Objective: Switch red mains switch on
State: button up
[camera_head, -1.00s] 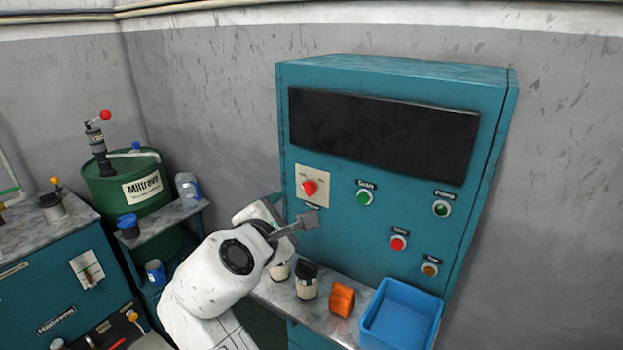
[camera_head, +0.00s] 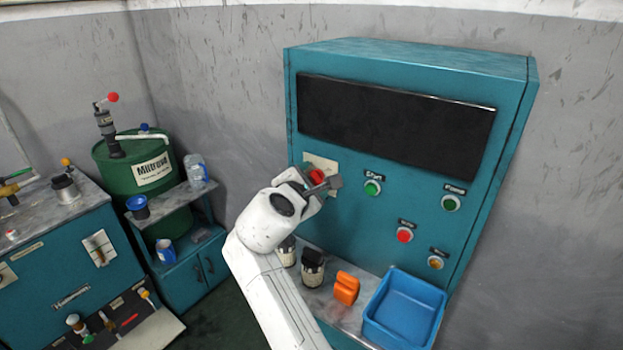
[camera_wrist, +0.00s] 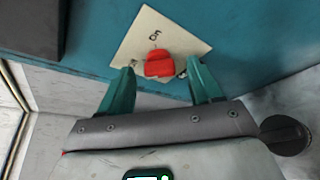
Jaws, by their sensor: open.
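The red mains switch (camera_head: 317,176) is a red knob on a cream plate (camera_head: 331,164) at the left of the teal cabinet's front. My gripper (camera_head: 322,186) is at the switch in the head view and hides part of the knob and plate. In the wrist view my gripper (camera_wrist: 162,75) is open, one teal finger on each side of the knob. I cannot tell whether a finger touches it.
Green (camera_head: 372,188) and red (camera_head: 404,235) push buttons are right of the switch, below a dark screen (camera_head: 395,120). A shelf below holds dark-topped jars (camera_head: 312,268), an orange object (camera_head: 346,288) and a blue bin (camera_head: 405,308). A green drum (camera_head: 120,180) stands left.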

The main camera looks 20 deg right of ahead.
jog(key=shift+w+d, duration=0.1)
jog(key=shift+c, duration=0.2)
jog(key=c, duration=1)
jog(key=shift+f, duration=0.1)
jog(key=m+t+b, duration=0.1)
jog(key=b, duration=0.2)
jog(key=f+m+t+b, duration=0.1)
jog(key=m+b, duration=0.1)
jog(key=b, duration=0.1)
jog(key=shift+d, duration=0.1)
jog(key=m+t+h+b, duration=0.1)
jog(key=m+b, duration=0.3)
jog(key=b, duration=0.4)
jog(key=m+t+h+b, duration=0.1)
jog(key=m+b, duration=0.4)
jog(key=b, duration=0.3)
jog(key=m+t+h+b, duration=0.1)
jog(key=m+b, duration=0.3)
jog(key=b, duration=0.5)
jog(key=shift+f+m, duration=0.3)
jog(key=shift+f, duration=0.1)
jog(key=shift+r+m+h+b, duration=0.15)
jog(key=shift+m+h+b, duration=0.25)
